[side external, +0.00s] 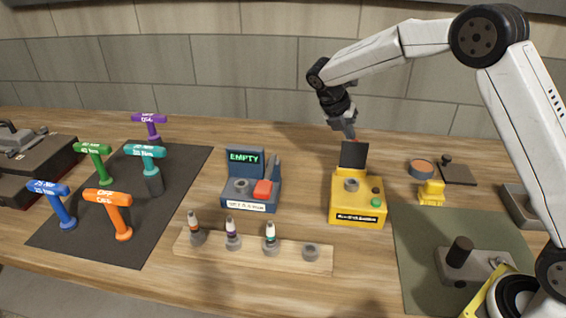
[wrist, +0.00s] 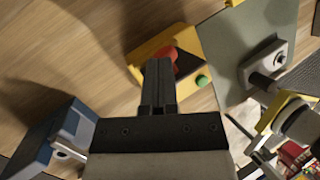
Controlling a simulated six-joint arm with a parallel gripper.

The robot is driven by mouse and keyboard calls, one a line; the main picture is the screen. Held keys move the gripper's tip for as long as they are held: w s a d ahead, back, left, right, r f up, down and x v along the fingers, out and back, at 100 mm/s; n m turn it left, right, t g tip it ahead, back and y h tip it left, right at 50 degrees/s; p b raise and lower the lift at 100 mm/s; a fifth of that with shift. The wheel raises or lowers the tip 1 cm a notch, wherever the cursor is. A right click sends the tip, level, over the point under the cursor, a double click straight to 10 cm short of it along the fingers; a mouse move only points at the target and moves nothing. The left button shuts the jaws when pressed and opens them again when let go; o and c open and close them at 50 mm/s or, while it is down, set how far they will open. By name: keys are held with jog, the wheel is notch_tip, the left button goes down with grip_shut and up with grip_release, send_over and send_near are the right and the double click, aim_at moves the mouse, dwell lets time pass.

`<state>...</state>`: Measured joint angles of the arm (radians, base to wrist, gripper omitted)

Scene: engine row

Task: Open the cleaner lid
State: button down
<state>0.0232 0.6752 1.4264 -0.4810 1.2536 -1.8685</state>
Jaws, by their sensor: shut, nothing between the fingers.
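The cleaner is a yellow box (side external: 357,207) with a grey round socket (side external: 351,185) and a green button (side external: 376,202) on top. Its dark lid (side external: 354,154) stands raised, roughly upright, at the back of the box. My gripper (side external: 350,134) is shut and empty, pointing down at the lid's top edge; contact cannot be told. In the wrist view the shut fingers (wrist: 158,64) overlap the yellow box (wrist: 145,52), beside a red part (wrist: 168,54) and the dark lid (wrist: 188,64). The fingers partly hide the box there.
A blue tester (side external: 250,197) reading EMPTY stands left of the cleaner. A wooden rack (side external: 290,256) with several injectors lies in front. Several coloured T-handled tools stand on a dark mat (side external: 190,170). A small yellow block (side external: 431,192) and a green mat (side external: 420,250) are to the right.

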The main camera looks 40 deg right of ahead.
jog(key=shift+r, duration=0.2)
jog(key=shift+r, duration=0.6)
jog(key=s+a+v, duration=0.1)
jog(key=v, duration=0.8)
jog(key=shift+r, duration=0.25)
jog(key=shift+a+f, duration=0.1)
jog(key=shift+a, duration=0.05)
jog(key=s+a+f+m+t+y, duration=0.1)
jog(key=s+f+m+t+y, duration=0.1)
jog(key=s+f+m, duration=0.5)
jog(key=s+a+f+m+t+y, duration=0.2)
jog(key=s+f+m, duration=0.6)
jog(key=s+m, duration=0.7)
jog(key=shift+s+a+m+t+y, duration=0.25)
jog(key=shift+a+m+t+y, duration=0.1)
jog(key=shift+m+y, duration=0.3)
